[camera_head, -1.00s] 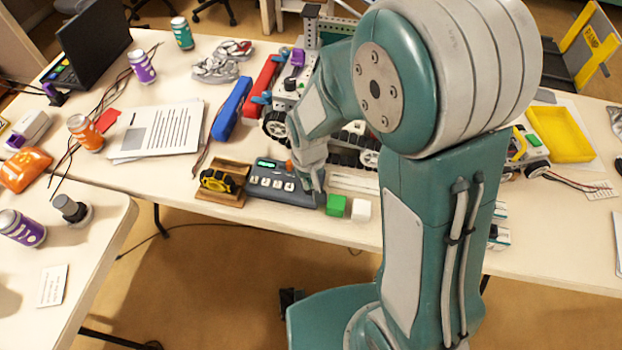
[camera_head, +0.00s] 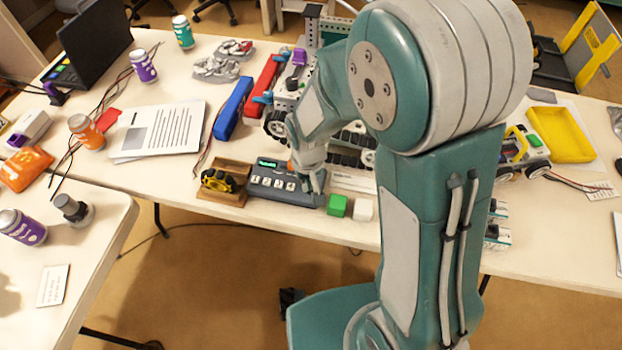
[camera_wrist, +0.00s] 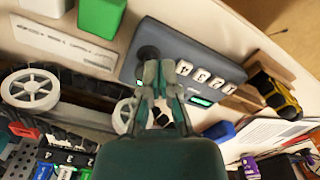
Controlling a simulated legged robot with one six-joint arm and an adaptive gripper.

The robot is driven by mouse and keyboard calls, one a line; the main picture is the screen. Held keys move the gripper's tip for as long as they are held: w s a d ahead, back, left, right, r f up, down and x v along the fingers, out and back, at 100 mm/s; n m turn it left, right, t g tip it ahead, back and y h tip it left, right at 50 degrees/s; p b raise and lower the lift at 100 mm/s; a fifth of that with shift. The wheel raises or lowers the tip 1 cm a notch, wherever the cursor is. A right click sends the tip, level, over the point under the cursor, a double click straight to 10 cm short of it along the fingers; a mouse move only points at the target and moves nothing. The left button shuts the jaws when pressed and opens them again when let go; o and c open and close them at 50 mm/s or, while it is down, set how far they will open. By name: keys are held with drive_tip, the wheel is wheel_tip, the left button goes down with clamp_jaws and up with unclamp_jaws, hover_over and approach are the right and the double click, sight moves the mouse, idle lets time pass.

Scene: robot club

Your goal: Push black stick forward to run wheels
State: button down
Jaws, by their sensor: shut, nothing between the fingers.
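A dark grey control box (camera_head: 285,196) with a green display and numbered white buttons lies near the table's front edge. In the wrist view, the box (camera_wrist: 185,45) carries a round black stick (camera_wrist: 148,53) at one end. My gripper (camera_wrist: 160,72) is shut, with its fingertips right beside the stick; I cannot tell whether they touch it. In the head view my gripper (camera_head: 316,184) is over the right end of the box and hides the stick. A wheeled robot (camera_head: 283,103) stands behind the box; one pale wheel (camera_wrist: 30,88) shows in the wrist view.
Blue (camera_head: 232,108) and red bars (camera_head: 266,78) and papers (camera_head: 158,130) lie behind.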

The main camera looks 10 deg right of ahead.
idle(0.5)
drive_tip(key=shift+f, duration=2)
drive_tip(key=shift+w+d, duration=0.25)
drive_tip(key=shift+w, duration=0.6)
drive_tip(key=shift+s, duration=0.1)
idle(1.8)
drive_tip(key=shift+s+a, duration=0.3)
drive_tip(key=shift+s, duration=0.5)
drive_tip(key=shift+s+a, duration=0.3)
drive_tip(key=shift+s, duration=0.45)
wheel_tip(320, 180, up, 7)
idle(0.4)
drive_tip(key=shift+r, duration=0.1)
